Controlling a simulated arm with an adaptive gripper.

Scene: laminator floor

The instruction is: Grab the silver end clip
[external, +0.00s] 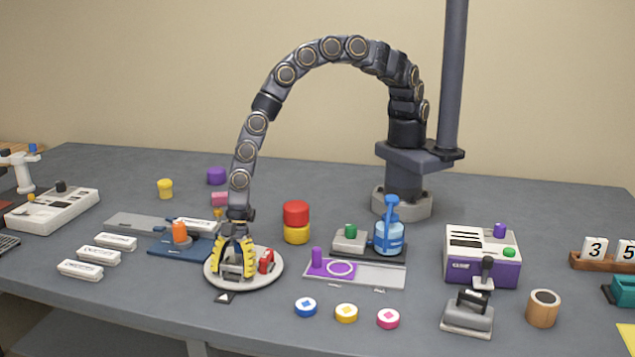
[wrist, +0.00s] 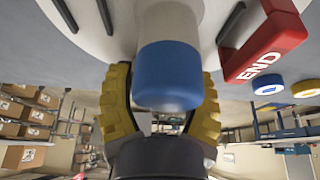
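No part is clearly readable as the silver end clip. A round pale plate (external: 272,276) lies under my gripper and also fills the top of the wrist view (wrist: 85,30). My gripper (external: 235,272) points down onto it, its yellow fingers spread. A grey piece (external: 233,266) shows between the fingers; I cannot tell if it is the clip. In the wrist view a pale post with a blue end (wrist: 168,75) stands between the fingers, with no clear grip on it. A red clip marked END (wrist: 262,48) stands beside, at the plate's right (external: 266,260).
A blue base with an orange knob (external: 180,235) is close left of the plate. Stacked red and yellow cylinders (external: 297,222) stand behind right. A grey tray with a purple part (external: 380,273) is to the right. Three round tokens (external: 346,313) lie in front right.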

